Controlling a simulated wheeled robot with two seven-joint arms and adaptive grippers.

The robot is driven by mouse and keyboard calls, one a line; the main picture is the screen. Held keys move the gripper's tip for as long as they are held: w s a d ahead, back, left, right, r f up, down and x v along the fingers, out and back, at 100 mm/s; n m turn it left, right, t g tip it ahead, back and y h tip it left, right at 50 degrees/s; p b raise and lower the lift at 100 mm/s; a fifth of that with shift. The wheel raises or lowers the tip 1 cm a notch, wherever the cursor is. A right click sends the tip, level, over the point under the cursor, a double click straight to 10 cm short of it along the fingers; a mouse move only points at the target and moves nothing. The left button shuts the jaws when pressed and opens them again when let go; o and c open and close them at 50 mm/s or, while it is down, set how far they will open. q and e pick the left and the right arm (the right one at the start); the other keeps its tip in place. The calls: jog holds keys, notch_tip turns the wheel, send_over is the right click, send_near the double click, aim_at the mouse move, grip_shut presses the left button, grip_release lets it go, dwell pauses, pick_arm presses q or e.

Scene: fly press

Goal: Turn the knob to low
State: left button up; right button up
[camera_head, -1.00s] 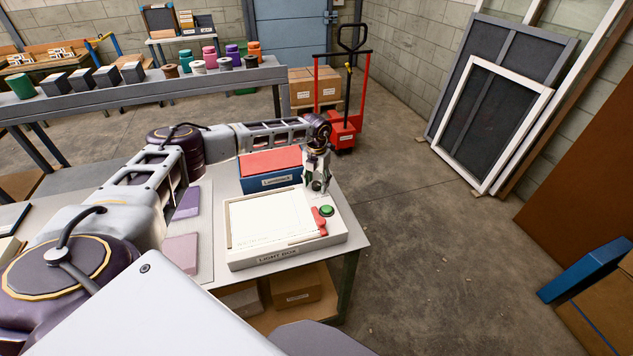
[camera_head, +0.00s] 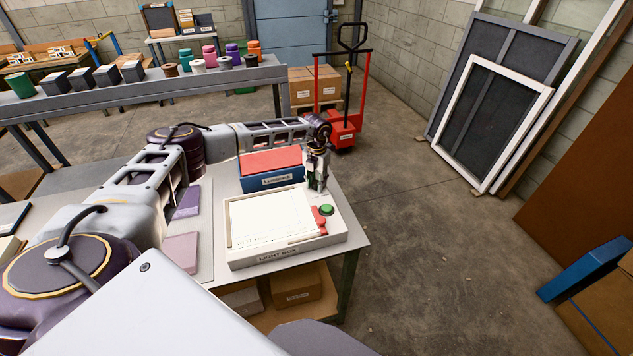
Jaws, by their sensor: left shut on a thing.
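The white light box (camera_head: 290,253) lies on the bench, with a pale panel (camera_head: 268,218) on top. A green button (camera_head: 327,210) and a red part (camera_head: 319,221) are on its right side. My left gripper (camera_head: 317,187) points down at the back right corner of the light box, just behind the green button. It is shut on what appears to be the knob, which its fingers hide. I cannot read the knob's setting. My right gripper is not in view.
A blue box with a red top (camera_head: 271,181) stands just left of my left gripper. Purple pads (camera_head: 182,247) lie left of the light box. Cartons (camera_head: 296,286) sit on the shelf below.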

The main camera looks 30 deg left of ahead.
pick_arm(q)
jog(key=shift+m, duration=0.3)
jog(key=m+b, duration=0.2)
jog(key=m, duration=0.3)
jog(key=shift+m, duration=0.4)
jog(key=m+b, duration=0.2)
jog(key=m, duration=0.3)
jog(key=shift+r+m, duration=0.1)
jog(key=shift+m, duration=0.2)
jog(key=o, duration=0.9)
jog(key=shift+o, duration=0.5)
jog(key=shift+r, duration=0.1)
